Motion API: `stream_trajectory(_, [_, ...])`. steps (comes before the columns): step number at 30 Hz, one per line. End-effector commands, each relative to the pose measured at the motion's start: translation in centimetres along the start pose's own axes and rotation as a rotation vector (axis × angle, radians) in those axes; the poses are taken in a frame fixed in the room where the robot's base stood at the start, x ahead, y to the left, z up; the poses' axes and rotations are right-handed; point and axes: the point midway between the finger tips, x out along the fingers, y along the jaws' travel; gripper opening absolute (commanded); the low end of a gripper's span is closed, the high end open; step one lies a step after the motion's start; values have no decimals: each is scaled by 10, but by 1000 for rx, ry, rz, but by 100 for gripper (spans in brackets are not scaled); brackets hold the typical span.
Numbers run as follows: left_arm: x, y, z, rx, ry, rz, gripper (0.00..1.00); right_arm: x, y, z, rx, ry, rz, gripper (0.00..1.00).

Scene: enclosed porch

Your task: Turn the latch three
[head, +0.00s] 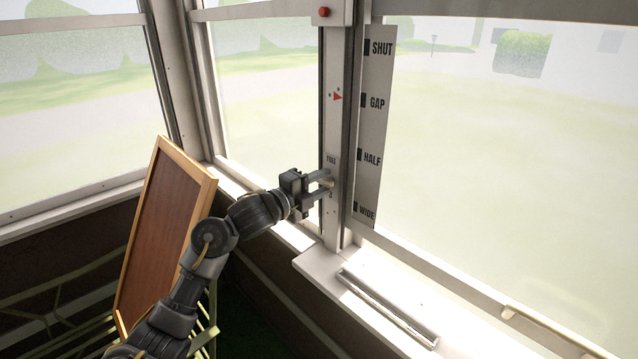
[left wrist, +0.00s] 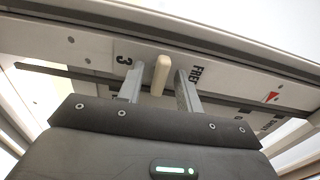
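The latch is a short cream-coloured lever (left wrist: 161,75) on the pale window post (head: 334,125). In the left wrist view it stands between a printed "3" and the word "FREE". My left gripper (head: 325,184) is at the post, just below the "FREE" label (head: 331,159). In the left wrist view its two fingers (left wrist: 159,85) are apart on either side of the lever, with a visible gap on both sides. In the head view the fingers mostly hide the lever. My right gripper is not in view.
A scale strip (head: 372,125) marked SHUT, GAP, HALF and WIDE is beside the post. A red arrow (head: 337,96) and a red knob (head: 323,12) are on the post above. A wood-framed board (head: 165,235) leans at left. A pale sill (head: 390,300) lies below.

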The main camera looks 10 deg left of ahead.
Motion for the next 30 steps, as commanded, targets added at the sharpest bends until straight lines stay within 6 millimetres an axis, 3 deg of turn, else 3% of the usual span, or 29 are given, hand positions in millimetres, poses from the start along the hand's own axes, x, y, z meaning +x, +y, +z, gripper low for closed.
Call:
stream_trajectory(4, [0, 0, 0, 0, 0, 0, 34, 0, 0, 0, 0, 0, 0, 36])
stream_trajectory(12, [-1, 0, 0, -1, -1, 1, 0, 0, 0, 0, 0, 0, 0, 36])
stream_trajectory(22, [-1, 0, 0, -29, -1, 1, 0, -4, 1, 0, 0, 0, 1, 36])
stream_trajectory(30, [0, -2, 0, -180, 0, 4, 0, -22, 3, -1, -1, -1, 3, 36])
